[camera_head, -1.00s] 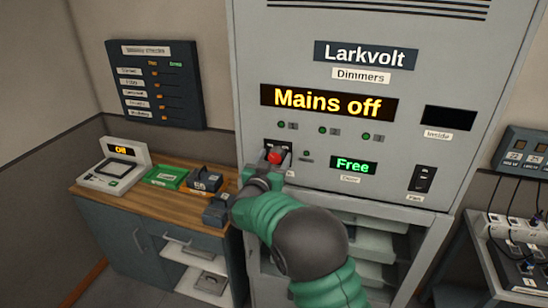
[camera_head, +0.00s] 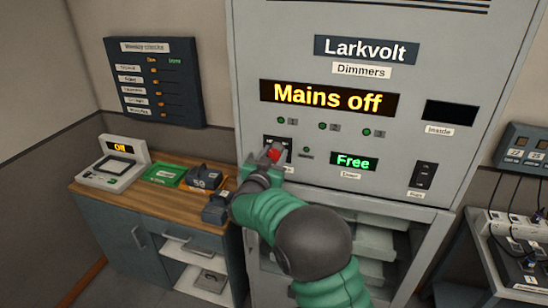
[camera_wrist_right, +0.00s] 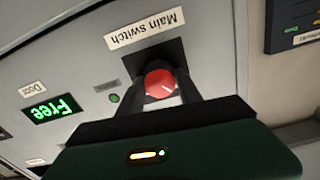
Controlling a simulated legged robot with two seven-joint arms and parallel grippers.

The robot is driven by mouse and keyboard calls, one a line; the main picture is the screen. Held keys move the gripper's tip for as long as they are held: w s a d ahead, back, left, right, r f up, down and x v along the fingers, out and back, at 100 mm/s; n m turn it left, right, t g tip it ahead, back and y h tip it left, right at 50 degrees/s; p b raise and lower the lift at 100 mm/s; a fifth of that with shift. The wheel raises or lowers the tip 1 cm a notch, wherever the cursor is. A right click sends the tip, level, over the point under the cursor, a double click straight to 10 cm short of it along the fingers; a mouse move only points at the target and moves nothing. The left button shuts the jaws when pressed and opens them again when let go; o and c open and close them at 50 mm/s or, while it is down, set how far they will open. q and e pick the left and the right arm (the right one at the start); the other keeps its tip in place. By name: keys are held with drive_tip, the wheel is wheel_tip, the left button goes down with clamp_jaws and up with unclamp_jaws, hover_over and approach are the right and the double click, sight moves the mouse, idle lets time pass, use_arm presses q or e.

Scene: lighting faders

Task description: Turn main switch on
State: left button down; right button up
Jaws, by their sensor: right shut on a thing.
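The main switch is a red round knob (camera_head: 275,155) on a dark plate on the front of the grey dimmer cabinet (camera_head: 400,200). In the right wrist view the red knob (camera_wrist_right: 161,84) sits between my fingertips, with the label "Main switch" (camera_wrist_right: 145,29) beside it, upside down. My right gripper (camera_head: 270,160) is shut on the knob. The cabinet's amber display (camera_head: 328,98) reads "Mains off". A green display (camera_head: 354,162) reads "Free". My forearm hides part of the cabinet below the switch. My left gripper is not in view.
A black rocker switch (camera_head: 424,175) is at the cabinet's right. A wooden-topped counter (camera_head: 135,195) at left holds a tablet-like device (camera_head: 112,170), a green box (camera_head: 165,175) and dark padlock-like items (camera_head: 205,178). A weekly checks board (camera_head: 153,82) hangs above. A shelf with cables (camera_head: 510,240) stands at right.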

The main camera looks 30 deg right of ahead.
drive_tip(key=shift+f+m+b, duration=0.15)
drive_tip(key=shift+m+b, duration=0.55)
drive_tip(key=m+b, duration=0.9)
drive_tip(key=m, duration=0.1)
drive_tip(key=shift+s+d+f, duration=0.1)
drive_tip(key=shift+f, duration=0.15)
drive_tip(key=shift+f+m+b, duration=0.1)
drive_tip(key=shift+m+b, duration=2.4)
drive_tip(key=shift+m, duration=0.3)
drive_tip(key=o, duration=1.4)
drive_tip(key=shift+s+r, duration=0.15)
drive_tip(key=shift+r, duration=0.05)
drive_tip(key=shift+c, duration=0.2)
